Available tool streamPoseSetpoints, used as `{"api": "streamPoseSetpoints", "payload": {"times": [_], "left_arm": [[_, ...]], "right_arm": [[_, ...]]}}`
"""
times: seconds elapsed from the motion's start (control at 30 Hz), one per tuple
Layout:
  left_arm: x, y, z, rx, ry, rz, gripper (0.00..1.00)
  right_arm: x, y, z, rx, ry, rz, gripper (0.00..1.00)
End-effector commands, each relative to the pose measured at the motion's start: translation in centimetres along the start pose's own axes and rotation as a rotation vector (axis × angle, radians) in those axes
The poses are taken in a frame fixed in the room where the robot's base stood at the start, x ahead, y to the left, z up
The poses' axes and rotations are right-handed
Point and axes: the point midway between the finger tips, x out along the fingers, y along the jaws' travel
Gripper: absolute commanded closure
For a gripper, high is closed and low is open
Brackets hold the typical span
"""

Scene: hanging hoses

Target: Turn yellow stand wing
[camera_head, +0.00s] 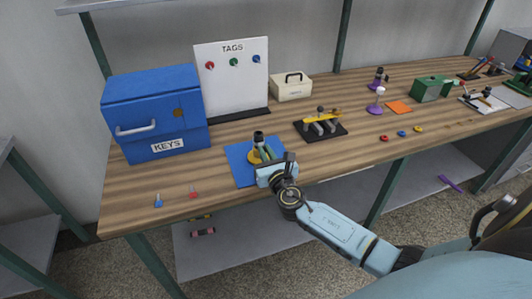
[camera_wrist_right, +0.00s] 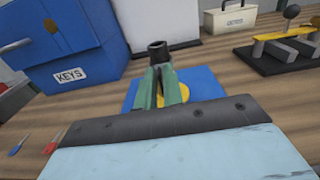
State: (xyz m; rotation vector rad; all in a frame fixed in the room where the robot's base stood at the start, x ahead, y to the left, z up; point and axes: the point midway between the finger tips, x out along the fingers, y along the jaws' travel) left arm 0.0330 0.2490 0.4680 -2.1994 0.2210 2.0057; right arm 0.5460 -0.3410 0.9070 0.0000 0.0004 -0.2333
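The yellow stand (camera_head: 254,156) is on a blue mat near the front edge of the workbench, with a round yellow base and a black top. Its yellow base (camera_wrist_right: 184,93) and black top (camera_wrist_right: 158,50) also show in the right wrist view. My right gripper (camera_head: 264,150) reaches in from the front right, low over the mat. Its green fingers (camera_wrist_right: 161,72) are close together just below the black top and hide the stand's middle. I cannot tell whether they touch or grip it, and no wing shows clearly. My left gripper is out of view.
The blue KEYS box (camera_head: 155,115) and white TAGS board (camera_head: 231,80) stand behind and left. A black rack with a yellow bar (camera_head: 320,124) is to the right. The blue mat (camera_head: 240,174) has free wood around it. Two small keys (camera_head: 158,201) lie front left.

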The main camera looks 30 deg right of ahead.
Motion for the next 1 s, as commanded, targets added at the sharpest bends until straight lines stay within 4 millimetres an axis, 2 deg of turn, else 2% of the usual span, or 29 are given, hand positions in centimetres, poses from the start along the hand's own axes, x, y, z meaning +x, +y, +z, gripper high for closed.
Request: {"api": "streamPoseSetpoints", "payload": {"times": [0.53,1.0], "left_arm": [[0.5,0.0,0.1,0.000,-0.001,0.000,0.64],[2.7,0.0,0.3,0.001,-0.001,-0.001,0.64]], "right_arm": [[0.0,-0.1,0.0,0.059,-0.002,0.000,1.00],[0.0,-0.3,-0.3,0.434,-0.002,0.000,1.00]]}}
